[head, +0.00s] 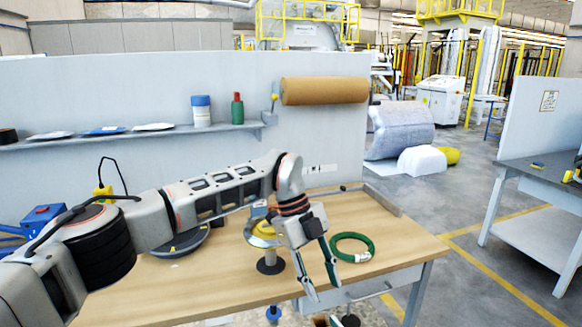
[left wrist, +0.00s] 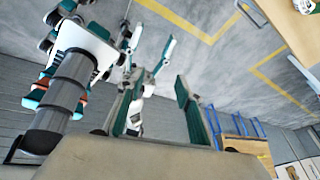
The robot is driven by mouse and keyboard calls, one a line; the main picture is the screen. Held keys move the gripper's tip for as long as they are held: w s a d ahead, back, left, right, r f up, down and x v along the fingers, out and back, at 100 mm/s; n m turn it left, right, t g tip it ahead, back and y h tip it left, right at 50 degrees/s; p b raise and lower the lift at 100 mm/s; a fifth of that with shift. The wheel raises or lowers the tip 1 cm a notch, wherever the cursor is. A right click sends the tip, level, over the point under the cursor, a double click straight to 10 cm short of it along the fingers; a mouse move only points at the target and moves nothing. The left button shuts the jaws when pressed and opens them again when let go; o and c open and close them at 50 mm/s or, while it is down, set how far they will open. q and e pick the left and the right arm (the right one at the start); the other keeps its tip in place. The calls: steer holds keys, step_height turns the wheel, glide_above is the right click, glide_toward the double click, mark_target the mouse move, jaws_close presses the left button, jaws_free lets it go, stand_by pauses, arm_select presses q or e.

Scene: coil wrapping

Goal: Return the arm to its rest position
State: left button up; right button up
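My left arm reaches in from the left over the wooden workbench (head: 200,289). Its gripper (head: 327,292) points down near the bench's front edge, fingers apart, with nothing between them. A yellow coil (head: 262,230) is by a dark-based stand (head: 270,266), partly hidden by my arm.
A brown paper roll (head: 325,91) hangs on the back panel. A shelf holds a white-and-blue can (head: 201,111) and a green bottle (head: 237,109). A dark round device (head: 182,243) lies under my forearm. Right of the bench is open floor, then another table (head: 545,184).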

arm_select(q)
steer(key=s+d+m+g+h, duration=0.2)
steer(key=s+d+g+h, duration=0.2)
steer(key=s+d+h, duration=0.95)
steer(key=w+a+f+n+t+h, duration=0.25)
steer(key=w+a+n+t, duration=0.45)
steer(key=n+t, duration=0.85)
steer(key=a+f+n+t+y, duration=0.6)
steer(key=a+f+t+y, duration=0.15)
steer(key=a+f, duration=0.4)
steer(key=s+a+f+n+g+y, duration=0.2)
steer(key=s+a+f+y, duration=0.3)
steer(key=s+a+f, duration=0.3)
steer(key=s+a+f+n+g+y, duration=0.3)
steer(key=s+a+f, duration=0.5)
steer(key=a+f, duration=0.4)
steer(key=shift+s+a+y, duration=0.2)
steer(key=shift+a+y, duration=0.6)
steer(key=shift+y, duration=0.05)
arm_select(e)
steer(key=s+d+f+g+h, duration=0.2)
steer(key=s+d+f, duration=0.4)
steer(key=s+f, duration=0.4)
steer(key=s+d+f+g+h, duration=0.2)
steer(key=s+d+f, duration=0.4)
steer(key=s+f, duration=0.4)
steer(key=shift+s+d+m+g, duration=0.3)
steer(key=shift+s+d+g, duration=0.1)
steer(key=shift+s, duration=0.05)
